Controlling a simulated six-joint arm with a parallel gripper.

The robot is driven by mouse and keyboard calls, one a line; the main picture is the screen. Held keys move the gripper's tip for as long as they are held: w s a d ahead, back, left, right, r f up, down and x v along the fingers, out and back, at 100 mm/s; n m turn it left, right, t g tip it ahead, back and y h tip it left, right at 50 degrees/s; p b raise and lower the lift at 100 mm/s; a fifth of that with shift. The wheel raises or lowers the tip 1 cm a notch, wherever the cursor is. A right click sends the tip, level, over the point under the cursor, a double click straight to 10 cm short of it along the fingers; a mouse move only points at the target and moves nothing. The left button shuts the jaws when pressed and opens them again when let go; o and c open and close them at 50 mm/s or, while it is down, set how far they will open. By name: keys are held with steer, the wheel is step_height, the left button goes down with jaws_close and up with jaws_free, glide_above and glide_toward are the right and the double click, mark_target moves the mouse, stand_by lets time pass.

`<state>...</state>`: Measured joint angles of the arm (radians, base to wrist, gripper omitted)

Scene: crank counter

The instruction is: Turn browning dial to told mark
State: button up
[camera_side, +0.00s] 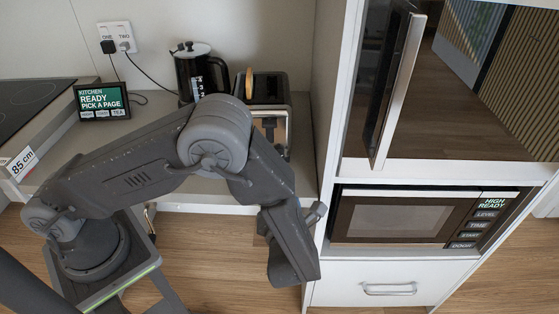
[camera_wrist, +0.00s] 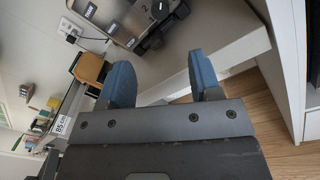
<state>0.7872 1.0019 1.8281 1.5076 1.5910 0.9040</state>
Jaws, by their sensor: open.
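The toaster (camera_side: 277,88) stands on the counter, dark with a pale front and a slice of bread (camera_side: 248,84) upright at its left side. My arm partly covers its front, and I cannot make out the browning dial or its mark in the side view. The fingertips are not clear in the side view.
A black kettle (camera_side: 196,72) stands left of the toaster. A small display (camera_side: 102,101) reads "READY PICK A PAGE". Plugs and cords run from the wall outlet (camera_side: 116,38). A tall cabinet with a microwave (camera_side: 405,219) stands right. The counter edge (camera_wrist: 235,50) lies beyond my fingers.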

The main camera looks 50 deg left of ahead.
steer(key=shift+m, duration=0.5)
steer(key=x, duration=1.3)
steer(key=shift+w+a, duration=0.3)
steer(key=shift+c, duration=0.5)
steer(key=c, duration=0.8)
steer(key=shift+c, duration=0.2)
